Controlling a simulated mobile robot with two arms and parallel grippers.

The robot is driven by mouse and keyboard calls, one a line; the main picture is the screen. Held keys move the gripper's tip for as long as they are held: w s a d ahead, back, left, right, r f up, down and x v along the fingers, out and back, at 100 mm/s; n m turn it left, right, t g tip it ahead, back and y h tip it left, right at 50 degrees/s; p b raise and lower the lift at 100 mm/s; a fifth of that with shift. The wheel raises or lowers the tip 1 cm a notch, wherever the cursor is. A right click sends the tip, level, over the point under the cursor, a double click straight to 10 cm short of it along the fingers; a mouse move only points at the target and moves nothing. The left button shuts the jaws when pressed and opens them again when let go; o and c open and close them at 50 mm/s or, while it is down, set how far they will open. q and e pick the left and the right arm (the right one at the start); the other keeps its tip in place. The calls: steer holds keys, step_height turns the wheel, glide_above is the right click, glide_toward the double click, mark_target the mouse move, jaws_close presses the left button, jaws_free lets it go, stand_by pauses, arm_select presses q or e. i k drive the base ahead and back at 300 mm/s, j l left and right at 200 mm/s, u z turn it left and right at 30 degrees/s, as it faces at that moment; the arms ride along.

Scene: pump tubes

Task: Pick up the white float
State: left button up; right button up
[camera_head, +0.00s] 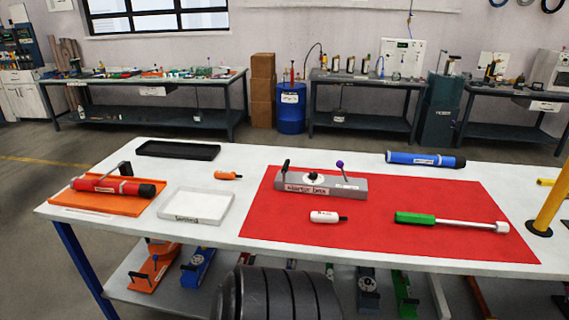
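A small white float (323,216) with a dark tip at its right end lies on the red mat (400,245), in the middle of the table. It has a small printed label on its side. It lies in front of a grey block (347,188) with levers and to the left of a green-handled tool (420,218). Neither of my grippers shows in the head view. Nothing touches the float or covers it.
A white tray (182,219), a red cylinder on an orange tray (90,203), a black tray (178,150) and a small orange piece (226,175) stand to the left. A blue cylinder (428,160) lies behind. A yellow post (552,205) rises at right.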

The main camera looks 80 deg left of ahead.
mark_target(315, 216)
steer(key=u, duration=2.15)
steer(key=i+j, duration=0.1)
steer(key=i+j+z, duration=0.25)
steer(key=j+z, duration=0.3)
steer(key=j, duration=0.15)
steer(key=j+z, duration=0.25)
steer(key=j, duration=0.15)
steer(key=i, duration=0.05)
